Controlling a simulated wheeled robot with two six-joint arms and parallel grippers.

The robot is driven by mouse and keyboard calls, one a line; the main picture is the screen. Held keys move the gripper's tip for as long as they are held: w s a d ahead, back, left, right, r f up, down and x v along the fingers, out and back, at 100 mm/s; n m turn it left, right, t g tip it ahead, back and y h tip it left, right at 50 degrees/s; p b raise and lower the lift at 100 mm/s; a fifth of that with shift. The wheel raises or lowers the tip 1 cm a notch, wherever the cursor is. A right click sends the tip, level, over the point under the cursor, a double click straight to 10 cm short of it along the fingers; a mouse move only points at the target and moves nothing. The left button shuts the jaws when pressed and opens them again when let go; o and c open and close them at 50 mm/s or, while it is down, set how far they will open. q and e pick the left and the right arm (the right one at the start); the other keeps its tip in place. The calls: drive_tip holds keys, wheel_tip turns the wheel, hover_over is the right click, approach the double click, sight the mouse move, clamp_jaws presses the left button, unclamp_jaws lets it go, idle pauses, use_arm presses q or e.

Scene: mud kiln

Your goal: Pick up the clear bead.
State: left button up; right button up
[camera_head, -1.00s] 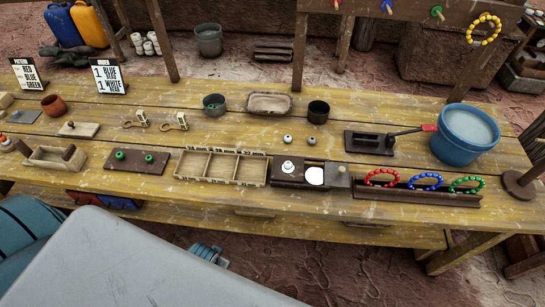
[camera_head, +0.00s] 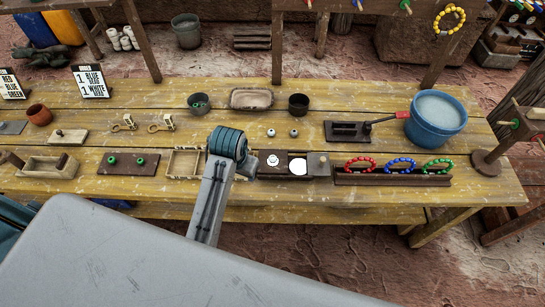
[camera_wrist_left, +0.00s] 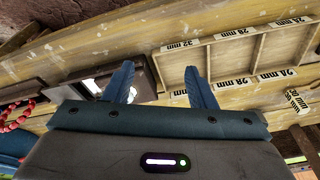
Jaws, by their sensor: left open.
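Two small pale beads sit behind the dark box, a left bead (camera_head: 271,132) and a right bead (camera_head: 293,133). I cannot tell which bead is clear. The dark wooden box (camera_head: 312,161) has a small white piece (camera_head: 273,160) at its left and a bright white disc (camera_head: 298,167). My left gripper (camera_wrist_left: 156,68) is open and empty in the left wrist view, above the bench's front part, between the box and the sorting tray (camera_wrist_left: 190,70). In the head view my left arm covers part of this tray (camera_head: 180,163), and its fingers cannot be made out. My right gripper is not seen.
Red (camera_head: 360,163), blue (camera_head: 400,164) and green (camera_head: 437,167) bracelets stand in a dark rack at the right. A blue bucket (camera_head: 436,119) is behind them. Two dark cups and a shallow dish (camera_head: 251,98) stand at the back. Bare wood surrounds the pale beads.

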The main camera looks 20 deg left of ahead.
use_arm(q)
approach(272, 157)
drive_tip(key=f, duration=0.1)
drive_tip(key=w+f+p, duration=0.1)
drive_tip(key=f, duration=0.1)
drive_tip(key=shift+w+a+f+m+g+h, duration=0.25)
drive_tip(key=shift+a+f+m+g+h, duration=0.05)
drive_tip(key=shift+a+m+g, duration=0.1)
drive_tip(key=f+p, duration=0.2)
drive_tip(key=f, duration=0.1)
drive_tip(key=f+p, duration=0.1)
drive_tip(key=shift+w+d+f, duration=0.15)
drive_tip(key=shift+d+f, duration=0.15)
drive_tip(key=shift+w+f, duration=0.1)
drive_tip(key=shift+f, duration=0.35)
clamp_jaws()
drive_tip(key=shift+w+r, duration=0.1)
drive_tip(key=shift+r, duration=0.1)
